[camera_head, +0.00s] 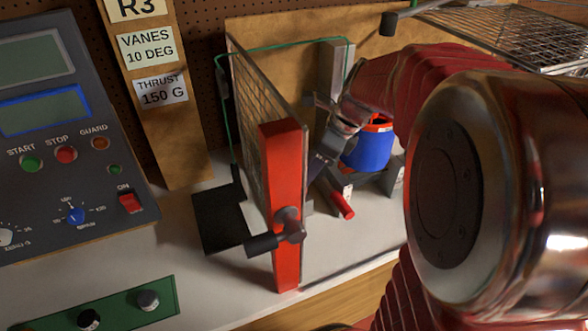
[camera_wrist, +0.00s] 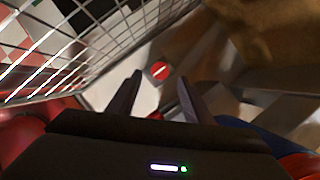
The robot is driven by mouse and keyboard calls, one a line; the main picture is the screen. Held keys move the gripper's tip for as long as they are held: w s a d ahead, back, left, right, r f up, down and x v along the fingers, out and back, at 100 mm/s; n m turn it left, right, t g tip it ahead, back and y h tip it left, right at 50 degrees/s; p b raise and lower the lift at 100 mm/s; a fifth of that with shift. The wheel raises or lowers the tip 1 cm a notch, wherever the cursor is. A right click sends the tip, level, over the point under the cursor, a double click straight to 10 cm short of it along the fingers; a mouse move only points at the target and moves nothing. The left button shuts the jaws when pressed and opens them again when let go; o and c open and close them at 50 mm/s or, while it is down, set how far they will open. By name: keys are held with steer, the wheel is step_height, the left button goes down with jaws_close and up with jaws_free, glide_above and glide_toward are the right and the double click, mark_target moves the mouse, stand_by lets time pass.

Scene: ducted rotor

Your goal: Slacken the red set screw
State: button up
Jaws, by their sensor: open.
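The red set screw (camera_head: 342,205) shows in the head view as a short red cylinder angled down, low beside the blue duct (camera_head: 368,150). In the wrist view the screw (camera_wrist: 160,70) is a round red head with a pale slot across it. My gripper (camera_wrist: 159,82) is open there. The screw head appears between and just beyond its two dark fingertips, with nothing held.
A mesh guard (camera_head: 248,115) with a red post (camera_head: 283,180) and a grey handle (camera_head: 272,240) stands left of my gripper. The mesh (camera_wrist: 90,50) is close on the left in the wrist view. A control panel (camera_head: 65,130) stands at the far left. A wire rack (camera_head: 500,35) is at upper right.

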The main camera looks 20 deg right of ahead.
steer(key=shift+x, duration=2.65)
steer(key=c, duration=1.1)
steer(key=shift+o, duration=0.2)
